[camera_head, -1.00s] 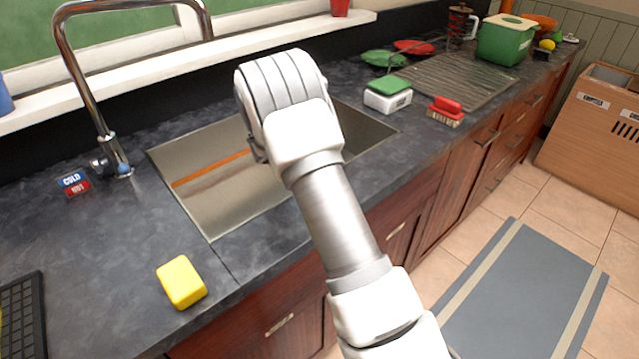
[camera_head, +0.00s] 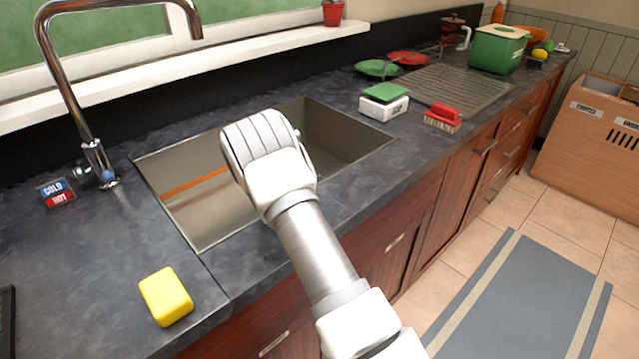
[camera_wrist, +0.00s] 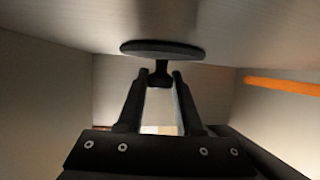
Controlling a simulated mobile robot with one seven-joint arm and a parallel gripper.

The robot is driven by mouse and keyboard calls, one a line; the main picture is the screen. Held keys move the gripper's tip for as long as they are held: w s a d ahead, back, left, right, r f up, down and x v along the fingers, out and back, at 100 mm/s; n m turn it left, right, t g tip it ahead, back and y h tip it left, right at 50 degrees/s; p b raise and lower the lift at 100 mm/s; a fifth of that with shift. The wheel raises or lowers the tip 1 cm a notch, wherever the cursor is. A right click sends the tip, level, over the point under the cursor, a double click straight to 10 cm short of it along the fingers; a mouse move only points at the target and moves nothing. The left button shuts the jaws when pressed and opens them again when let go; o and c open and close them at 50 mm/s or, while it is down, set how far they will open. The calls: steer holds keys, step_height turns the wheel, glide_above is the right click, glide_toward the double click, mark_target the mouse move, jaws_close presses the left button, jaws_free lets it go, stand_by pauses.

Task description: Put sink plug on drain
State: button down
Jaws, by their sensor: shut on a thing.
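In the wrist view my gripper (camera_wrist: 160,76) is shut on the short stem of the sink plug (camera_wrist: 163,48), a dark round disc. The disc is on the far side of the fingertips, close to a pale sink surface; I cannot tell whether it touches. The sink (camera_head: 340,132) is a metal basin in the dark counter in the head view. My arm reaches over the basin, and its white wrist hides my gripper and the plug there. The drain shows in neither view; it may be hidden behind the plug or arm.
An orange strip (camera_head: 193,185) lies in the sink; it also shows in the wrist view (camera_wrist: 284,86). The faucet (camera_head: 72,90) stands at the left. A yellow sponge (camera_head: 166,297), a red brush (camera_head: 443,116) and a white box with green lid (camera_head: 384,104) sit around the sink.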

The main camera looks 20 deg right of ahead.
steer(key=c, duration=0.6)
jaws_free()
steer(key=shift+o, duration=0.2)
